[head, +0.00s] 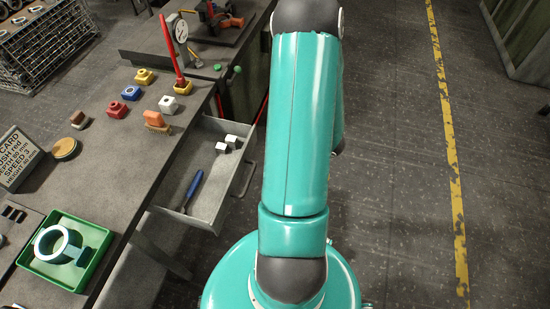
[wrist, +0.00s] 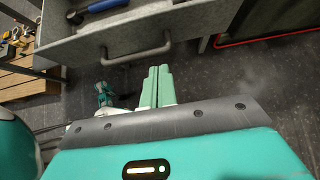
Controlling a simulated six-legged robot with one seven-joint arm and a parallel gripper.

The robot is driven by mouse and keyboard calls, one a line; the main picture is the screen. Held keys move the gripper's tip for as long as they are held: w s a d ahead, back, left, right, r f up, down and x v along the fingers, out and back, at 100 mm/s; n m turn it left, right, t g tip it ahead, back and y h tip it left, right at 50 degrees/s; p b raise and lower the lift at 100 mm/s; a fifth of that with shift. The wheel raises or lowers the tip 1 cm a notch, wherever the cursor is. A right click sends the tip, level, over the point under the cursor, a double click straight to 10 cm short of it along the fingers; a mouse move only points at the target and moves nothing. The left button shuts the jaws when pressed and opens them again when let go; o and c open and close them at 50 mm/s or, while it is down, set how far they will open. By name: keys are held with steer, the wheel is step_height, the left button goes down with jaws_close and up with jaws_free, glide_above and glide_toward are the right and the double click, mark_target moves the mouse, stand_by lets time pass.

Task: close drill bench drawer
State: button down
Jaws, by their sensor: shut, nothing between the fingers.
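The grey drill bench drawer (head: 185,217) is pulled out from under the bench, open at the top. My arm hides the gripper in the head view.
A red-handled press with a gauge stands farther back. Floor right of my arm is clear, with a yellow line (head: 450,150).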

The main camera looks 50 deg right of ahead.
mark_target(243, 162)
steer(key=x, duration=0.3)
steer(key=w+r+x, duration=0.1)
steer(key=x, duration=0.5)
steer(key=shift+w+a+r, duration=0.15)
steer(key=shift+w+a, duration=0.2)
steer(key=shift+w, duration=0.15)
steer(key=shift+w+a, duration=0.1)
steer(key=shift+w, duration=0.2)
